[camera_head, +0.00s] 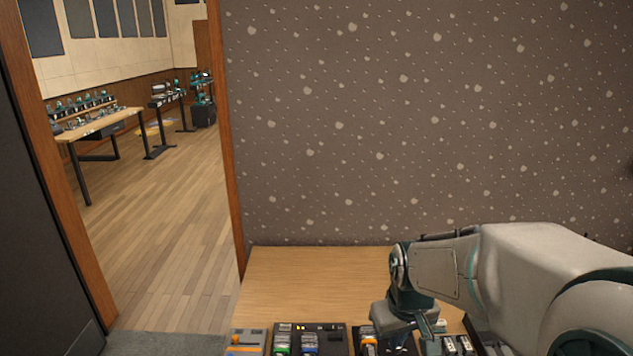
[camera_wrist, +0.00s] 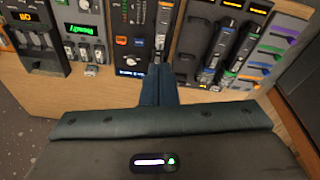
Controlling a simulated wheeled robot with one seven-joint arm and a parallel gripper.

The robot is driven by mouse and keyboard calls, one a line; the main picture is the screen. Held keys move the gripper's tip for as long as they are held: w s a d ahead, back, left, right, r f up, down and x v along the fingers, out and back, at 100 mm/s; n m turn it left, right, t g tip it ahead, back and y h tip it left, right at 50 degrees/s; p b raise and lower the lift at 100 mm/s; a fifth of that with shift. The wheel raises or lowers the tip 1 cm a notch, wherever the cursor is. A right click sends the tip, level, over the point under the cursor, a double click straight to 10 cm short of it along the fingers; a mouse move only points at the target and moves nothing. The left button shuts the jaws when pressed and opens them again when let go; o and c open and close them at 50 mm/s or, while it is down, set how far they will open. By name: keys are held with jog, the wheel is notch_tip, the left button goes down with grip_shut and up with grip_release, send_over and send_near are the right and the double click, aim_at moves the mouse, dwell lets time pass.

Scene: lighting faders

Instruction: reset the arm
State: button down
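My gripper (camera_wrist: 160,72) points at a dark fader panel (camera_wrist: 128,38) in the wrist view. Its two blue-grey fingers lie side by side with no clear gap, their tips by the lower end of a grey fader track (camera_wrist: 164,25). I cannot tell whether the tips touch the panel, and no held object shows. In the head view my arm comes in from the right, and my gripper (camera_head: 424,326) hangs low over the row of panels, hiding part of them.
The panels stand on a wooden table (camera_head: 310,280), bare toward the wall. A speckled wall (camera_head: 420,120) rises behind; an open doorway lies left.

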jog(key=s+r+m+t, duration=0.1)
jog(key=s+r+m, duration=0.1)
jog(key=s+r, duration=0.4)
jog(key=s, duration=0.5)
jog(key=shift+s+m+t, duration=0.2)
jog(key=shift+m+t, duration=0.1)
jog(key=shift+m, duration=0.1)
jog(key=c, duration=1.6)
grip_release()
jog(key=shift+c, duration=0.2)
jog(key=shift+a, duration=0.15)
